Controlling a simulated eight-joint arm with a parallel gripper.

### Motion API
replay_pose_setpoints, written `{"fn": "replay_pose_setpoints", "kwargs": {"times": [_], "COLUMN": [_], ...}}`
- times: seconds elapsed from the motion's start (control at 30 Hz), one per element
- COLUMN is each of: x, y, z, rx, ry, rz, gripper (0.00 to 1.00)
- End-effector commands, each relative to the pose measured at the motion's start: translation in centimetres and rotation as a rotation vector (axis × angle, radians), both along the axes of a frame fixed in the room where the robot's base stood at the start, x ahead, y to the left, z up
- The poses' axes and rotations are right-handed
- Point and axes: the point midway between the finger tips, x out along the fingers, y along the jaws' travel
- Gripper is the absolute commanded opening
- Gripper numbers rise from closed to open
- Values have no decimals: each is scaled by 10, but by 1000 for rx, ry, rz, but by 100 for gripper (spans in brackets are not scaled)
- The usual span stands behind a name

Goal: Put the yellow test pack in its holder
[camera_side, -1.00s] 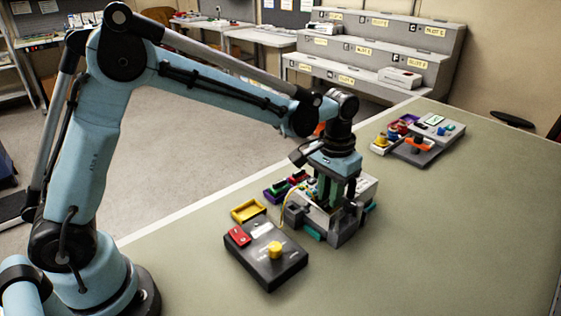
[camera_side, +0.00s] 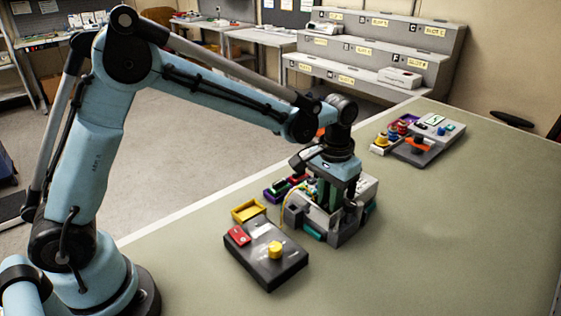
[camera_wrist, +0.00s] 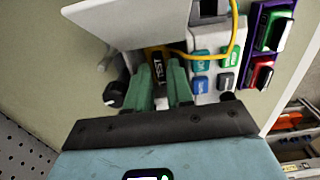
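The test pack (camera_wrist: 158,68) shows in the wrist view as a dark block lettered TEST, upright in the pump (camera_wrist: 205,40), with a yellow lead running from it. My gripper (camera_wrist: 162,72) has its two green fingers on either side of the pack, close to it. I cannot tell whether they press on it. In the side view my gripper (camera_side: 335,200) is down at the pump (camera_side: 368,188) and hides the pack. The yellow holder (camera_side: 248,209) is an empty open tray to the left of the pump.
A dark box with a yellow knob (camera_side: 274,250) and a red block (camera_side: 239,236) stands in front. Green and red packs in coloured holders (camera_side: 280,187) sit behind the pump. Another pump set (camera_side: 425,135) is at the far end. The table's right side is clear.

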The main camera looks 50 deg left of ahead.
Motion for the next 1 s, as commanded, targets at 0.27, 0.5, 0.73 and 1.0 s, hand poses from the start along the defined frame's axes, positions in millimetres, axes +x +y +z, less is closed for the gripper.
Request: {"fn": "replay_pose_setpoints", "kwargs": {"times": [0.27, 0.5, 0.73, 1.0], "x": [0, 0, 0, 0], "y": [0, 0, 0, 0], "z": [0, 0, 8, 23], "rx": [0, 0, 0, 0], "ry": [0, 0, 0, 0], "rz": [0, 0, 0, 0], "gripper": [0, 0, 0, 0]}}
